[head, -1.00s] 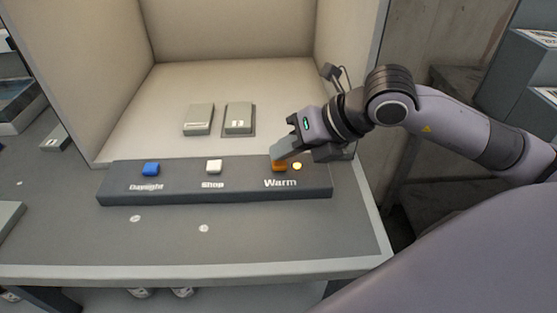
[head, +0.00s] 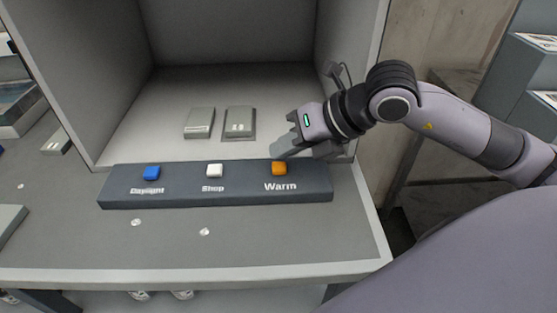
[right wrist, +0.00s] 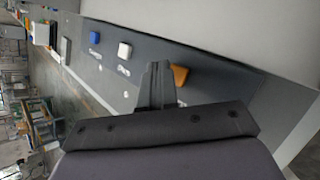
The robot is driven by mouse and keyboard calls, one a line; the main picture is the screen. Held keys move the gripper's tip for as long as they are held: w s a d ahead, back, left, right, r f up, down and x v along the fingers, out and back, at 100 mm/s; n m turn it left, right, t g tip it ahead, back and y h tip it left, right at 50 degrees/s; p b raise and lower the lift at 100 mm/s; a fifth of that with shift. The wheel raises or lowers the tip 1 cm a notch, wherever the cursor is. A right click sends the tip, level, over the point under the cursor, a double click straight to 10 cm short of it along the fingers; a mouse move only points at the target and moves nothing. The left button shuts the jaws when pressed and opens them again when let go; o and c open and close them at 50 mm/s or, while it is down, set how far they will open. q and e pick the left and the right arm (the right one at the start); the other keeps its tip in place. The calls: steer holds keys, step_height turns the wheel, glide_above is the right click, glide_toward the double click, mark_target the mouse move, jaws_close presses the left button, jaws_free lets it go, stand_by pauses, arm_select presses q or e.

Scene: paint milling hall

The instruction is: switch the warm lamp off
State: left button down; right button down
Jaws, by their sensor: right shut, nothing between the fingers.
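The dark switch bar (head: 245,196) lies along the front of the light booth. Its orange button (head: 279,168), labelled Warm, is at the right end; no lit dot shows beside it. My right gripper (head: 277,153) is shut and empty, its tips just behind and above the orange button. I cannot tell whether they touch it. In the right wrist view the shut fingers (right wrist: 157,85) are beside the orange button (right wrist: 180,75). The booth interior (head: 235,35) looks grey, without a warm tint. My left gripper is not in view.
A blue Daylight button (head: 151,172) and a white Shop button (head: 214,170) sit farther left on the bar. Two grey panels (head: 199,123) (head: 240,123) lie on the booth floor. The booth's right wall (head: 350,75) is close to my right wrist. The front tabletop (head: 250,245) is mostly clear.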

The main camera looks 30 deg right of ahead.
mark_target(285, 168)
steer(key=shift+r, duration=0.15)
step_height(285, 168, up, 6)
steer(key=p, duration=0.3)
steer(key=shift+p, duration=0.3)
steer(key=shift+s, duration=0.1)
stand_by(0.4)
